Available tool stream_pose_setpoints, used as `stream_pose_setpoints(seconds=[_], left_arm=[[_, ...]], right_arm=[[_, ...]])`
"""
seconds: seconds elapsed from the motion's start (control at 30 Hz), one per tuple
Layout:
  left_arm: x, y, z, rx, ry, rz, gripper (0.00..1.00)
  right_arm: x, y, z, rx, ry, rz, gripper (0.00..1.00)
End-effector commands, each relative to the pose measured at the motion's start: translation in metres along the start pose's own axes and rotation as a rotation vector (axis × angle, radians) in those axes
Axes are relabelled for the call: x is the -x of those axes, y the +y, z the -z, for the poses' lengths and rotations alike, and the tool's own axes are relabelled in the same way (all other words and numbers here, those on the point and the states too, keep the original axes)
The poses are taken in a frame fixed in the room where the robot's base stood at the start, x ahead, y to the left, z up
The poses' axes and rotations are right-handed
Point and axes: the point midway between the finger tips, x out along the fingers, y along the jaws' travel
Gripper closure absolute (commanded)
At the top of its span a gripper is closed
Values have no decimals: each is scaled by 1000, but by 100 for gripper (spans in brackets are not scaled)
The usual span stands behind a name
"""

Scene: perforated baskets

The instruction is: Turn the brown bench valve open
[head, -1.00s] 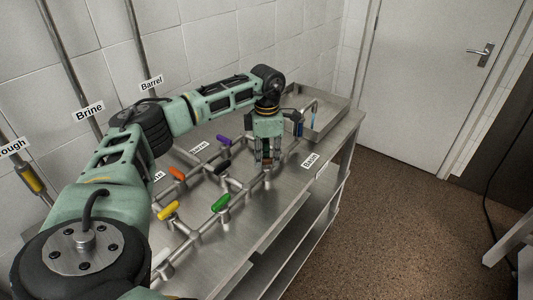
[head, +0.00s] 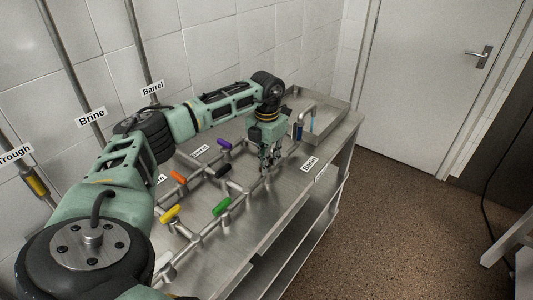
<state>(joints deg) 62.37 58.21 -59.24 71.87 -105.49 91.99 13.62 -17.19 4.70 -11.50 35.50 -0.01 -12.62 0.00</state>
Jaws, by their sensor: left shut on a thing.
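My left gripper (head: 268,165) points down over the pipework on the steel bench, at the end nearest the sink. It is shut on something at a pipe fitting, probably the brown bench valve. The fingers hide the handle, so I cannot make out its brown colour or its angle. My right gripper is not in view.
Purple (head: 224,144), black (head: 222,171), orange (head: 179,176), yellow (head: 170,214) and green (head: 221,206) valve handles stand on the pipes left of the gripper. A sink (head: 325,122) with a tap lies behind it. Labels mark the bench. Floor at right is mostly clear.

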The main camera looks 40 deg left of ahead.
Motion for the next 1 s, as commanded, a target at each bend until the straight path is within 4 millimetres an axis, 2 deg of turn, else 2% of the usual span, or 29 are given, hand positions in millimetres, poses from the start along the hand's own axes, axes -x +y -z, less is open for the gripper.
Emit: stream_pose_setpoints(seconds=[0.67, 0.7, 0.87, 1.0], left_arm=[[5, 2, -4, 60, -15, 0, 100], [5, 2, -4, 60, -15, 0, 83], [3, 1, -2, 58, -10, 0, 69], [2, 1, -2, 57, -6, 0, 68]], right_arm=[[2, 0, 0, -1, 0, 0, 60], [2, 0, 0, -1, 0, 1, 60], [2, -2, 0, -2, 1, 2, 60], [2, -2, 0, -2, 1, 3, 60]])
